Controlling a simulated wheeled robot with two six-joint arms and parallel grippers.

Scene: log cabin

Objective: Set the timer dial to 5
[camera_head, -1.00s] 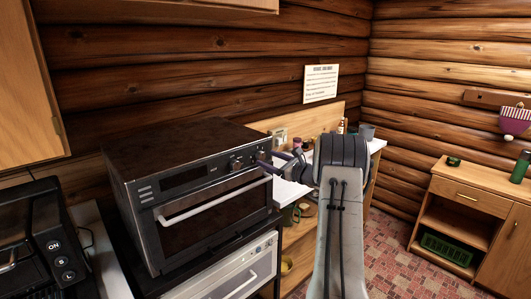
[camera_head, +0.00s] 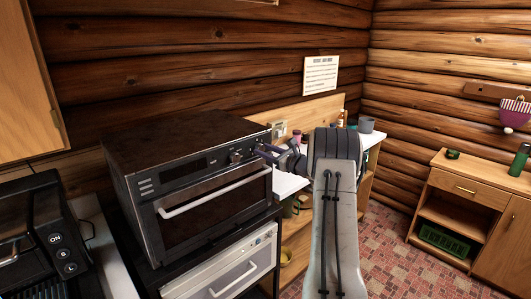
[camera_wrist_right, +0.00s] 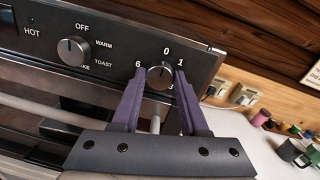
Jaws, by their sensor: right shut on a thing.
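The timer dial (camera_wrist_right: 160,77) is a round dark knob on the front panel of a black and steel toaster oven (camera_head: 180,142). In the head view, the right gripper (camera_head: 263,151) is at the right end of the oven's panel and largely covers the dial. My left gripper is out of view.
A second knob (camera_wrist_right: 73,50), marked OFF, WARM and TOAST, sits left of the dial. The oven's door handle (camera_head: 215,193) runs below the panel. Another black appliance (camera_head: 40,235) stands at left. Small jars and a dark mug (camera_wrist_right: 289,151) stand on the counter at right.

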